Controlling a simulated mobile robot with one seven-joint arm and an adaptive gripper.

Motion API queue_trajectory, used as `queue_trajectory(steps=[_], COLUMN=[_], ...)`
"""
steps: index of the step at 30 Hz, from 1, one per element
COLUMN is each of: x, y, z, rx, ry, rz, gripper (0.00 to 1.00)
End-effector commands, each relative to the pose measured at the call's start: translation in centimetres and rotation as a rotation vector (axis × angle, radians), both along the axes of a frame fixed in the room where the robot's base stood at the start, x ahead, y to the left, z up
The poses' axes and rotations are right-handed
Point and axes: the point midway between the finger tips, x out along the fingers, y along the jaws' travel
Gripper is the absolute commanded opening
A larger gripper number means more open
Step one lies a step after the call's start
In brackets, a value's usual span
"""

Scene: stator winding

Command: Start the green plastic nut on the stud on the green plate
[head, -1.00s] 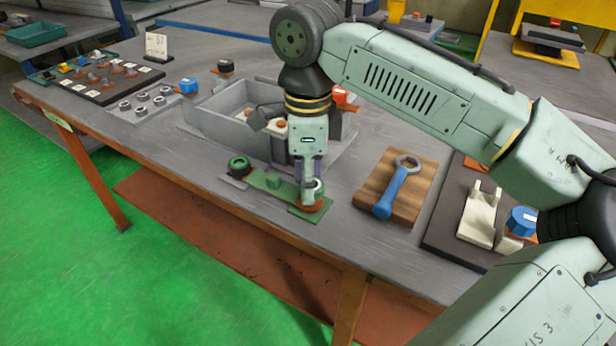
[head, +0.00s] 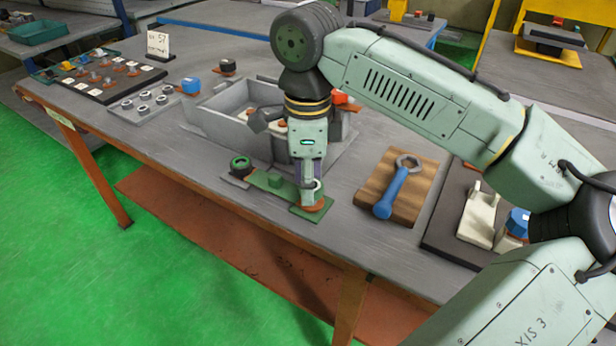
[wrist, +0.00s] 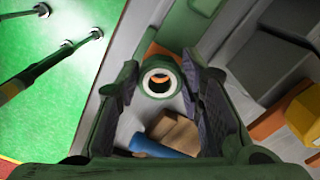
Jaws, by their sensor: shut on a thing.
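In the wrist view my gripper (wrist: 160,78) is shut on the green nut (wrist: 159,93), a ring with a pale rim around its dark bore. In the head view my gripper (head: 311,190) points straight down over the right end of the green plate (head: 297,211). An orange-brown disc (head: 316,208) lies on the plate right under the fingertips. The stud is hidden by the fingers and nut. I cannot tell whether the nut's thread is on it.
A green-topped black round part (head: 240,164) stands at the plate's left end. A grey open box (head: 215,115) is behind my gripper. A blue wrench (head: 391,190) lies on a wooden board (head: 421,189) to the right. The table's front edge is close in front.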

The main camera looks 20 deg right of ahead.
Motion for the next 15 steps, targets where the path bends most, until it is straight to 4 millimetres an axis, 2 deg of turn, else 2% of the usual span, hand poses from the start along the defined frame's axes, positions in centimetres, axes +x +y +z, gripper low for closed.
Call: queue_trajectory(steps=[15], x=[-0.01], y=[0.00], z=[-0.38], rx=[0.001], ry=[0.001], rz=[0.000], gripper=[0.09])
